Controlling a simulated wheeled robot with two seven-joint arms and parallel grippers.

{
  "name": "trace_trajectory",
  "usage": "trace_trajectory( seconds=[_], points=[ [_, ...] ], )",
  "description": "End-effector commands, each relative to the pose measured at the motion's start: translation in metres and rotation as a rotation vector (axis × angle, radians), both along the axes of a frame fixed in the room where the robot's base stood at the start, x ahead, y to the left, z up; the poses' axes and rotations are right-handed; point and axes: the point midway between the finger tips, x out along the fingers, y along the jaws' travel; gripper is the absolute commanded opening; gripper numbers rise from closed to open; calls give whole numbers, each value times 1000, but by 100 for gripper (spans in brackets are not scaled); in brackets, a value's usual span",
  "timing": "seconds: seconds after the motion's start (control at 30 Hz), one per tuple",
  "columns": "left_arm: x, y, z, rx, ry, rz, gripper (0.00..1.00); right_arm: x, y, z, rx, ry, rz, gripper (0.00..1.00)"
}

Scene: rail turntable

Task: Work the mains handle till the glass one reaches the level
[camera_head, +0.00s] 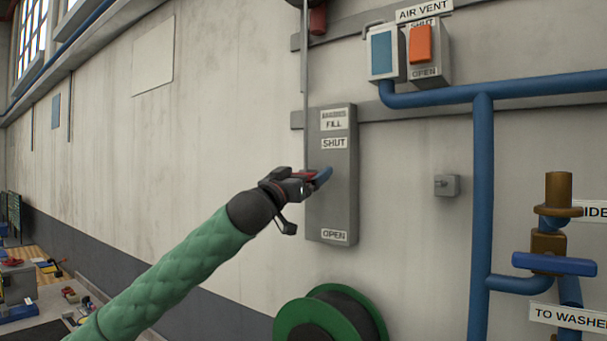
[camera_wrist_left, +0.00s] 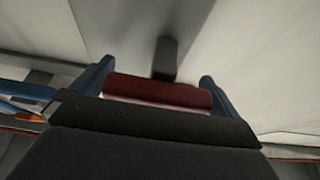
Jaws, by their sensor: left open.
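The grey plate (camera_head: 331,215) on the wall carries a label ending in FILL, with SHUT below it and OPEN at its foot. The red handle (camera_head: 303,175) shows only partly, between SHUT and OPEN and nearer SHUT. My left gripper (camera_head: 320,179) is open at it, with a blue finger showing in front of the plate. In the left wrist view the red handle (camera_wrist_left: 158,92) lies between the two spread blue fingers, with a dark stem behind it. My left gripper (camera_wrist_left: 156,70) has not closed on it. No glass or level mark shows. My right gripper is out of view.
An AIR VENT box with an orange lever (camera_head: 420,44) is at the upper right. Blue pipes (camera_head: 482,200) run along and down the wall. A blue valve lever (camera_head: 554,264) and a green hose reel (camera_head: 318,318) are lower. A small grey box (camera_head: 447,185) is right of the plate.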

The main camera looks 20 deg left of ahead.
Motion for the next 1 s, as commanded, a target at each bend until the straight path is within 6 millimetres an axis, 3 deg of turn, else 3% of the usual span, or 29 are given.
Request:
trace_trajectory(
  seconds=[0.03, 0.3, 0.43, 0.63, 0.73, 0.93, 0.97, 1.0],
  points=[
    [0, 0, 0, 0, 0, 0, 100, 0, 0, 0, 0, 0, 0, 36],
    [0, 0, 0, 0, 0, 0, 50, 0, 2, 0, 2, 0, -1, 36],
    [0, 0, 8, -1, -2, 0, 50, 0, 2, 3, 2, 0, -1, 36],
    [0, 0, 40, -2, -2, 1, 50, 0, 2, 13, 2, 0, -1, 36],
    [0, 1, 44, -2, 0, 1, 50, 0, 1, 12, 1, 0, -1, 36],
    [-1, 1, 44, -2, -4, 1, 50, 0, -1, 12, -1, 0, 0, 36],
    [-1, 1, 44, -2, -4, 1, 95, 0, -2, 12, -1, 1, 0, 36],
    [-1, 1, 44, -2, -4, 1, 100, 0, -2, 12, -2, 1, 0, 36]
  ],
)
